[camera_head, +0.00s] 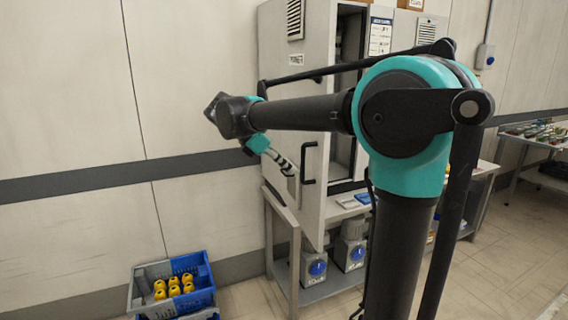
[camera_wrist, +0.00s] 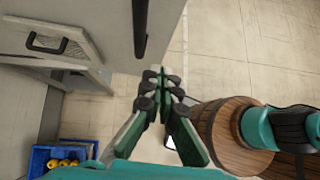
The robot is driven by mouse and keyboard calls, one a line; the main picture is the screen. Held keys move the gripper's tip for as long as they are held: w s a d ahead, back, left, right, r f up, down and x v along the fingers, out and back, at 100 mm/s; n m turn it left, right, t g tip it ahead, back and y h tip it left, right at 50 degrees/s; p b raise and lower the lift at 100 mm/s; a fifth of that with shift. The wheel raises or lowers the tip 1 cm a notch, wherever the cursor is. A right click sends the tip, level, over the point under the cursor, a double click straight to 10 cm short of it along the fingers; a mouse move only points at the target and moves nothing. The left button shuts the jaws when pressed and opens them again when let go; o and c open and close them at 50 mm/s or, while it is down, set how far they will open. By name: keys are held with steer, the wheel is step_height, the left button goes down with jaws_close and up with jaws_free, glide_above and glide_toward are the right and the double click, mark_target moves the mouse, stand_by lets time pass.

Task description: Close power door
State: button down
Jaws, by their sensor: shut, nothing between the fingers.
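The power door (camera_head: 313,150) is a tall light-grey panel on the front of the grey cabinet (camera_head: 283,30). It stands open toward me, with the dark cabinet inside showing to its right. Its black bar handle (camera_head: 308,163) is on the door's face; a dark bar handle also shows at the top of the wrist view (camera_wrist: 140,25). My gripper (camera_head: 292,171) is shut and empty, beside the door just left of the handle in the head view. In the wrist view its closed fingertips (camera_wrist: 161,75) are below the handle with floor behind them. Contact with the door cannot be told.
A blue crate (camera_head: 205,275) with yellow items sits on the floor at lower left. The cabinet stands on a metal table (camera_head: 279,207) with grey-blue units (camera_head: 314,268) below. Another table with parts (camera_head: 540,140) is at far right. Open floor lies at right.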

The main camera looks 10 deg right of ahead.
mark_target(320, 181)
steer(key=d+f, duration=0.1)
steer(key=d, duration=0.1)
steer(key=w+d+f, duration=0.1)
steer(key=d, duration=0.1)
steer(key=d+f, duration=0.2)
steer(key=d, duration=0.1)
steer(key=shift+w, duration=0.2)
steer(key=shift+w+d, duration=0.1)
steer(key=shift+d, duration=0.3)
steer(key=shift+d, duration=0.15)
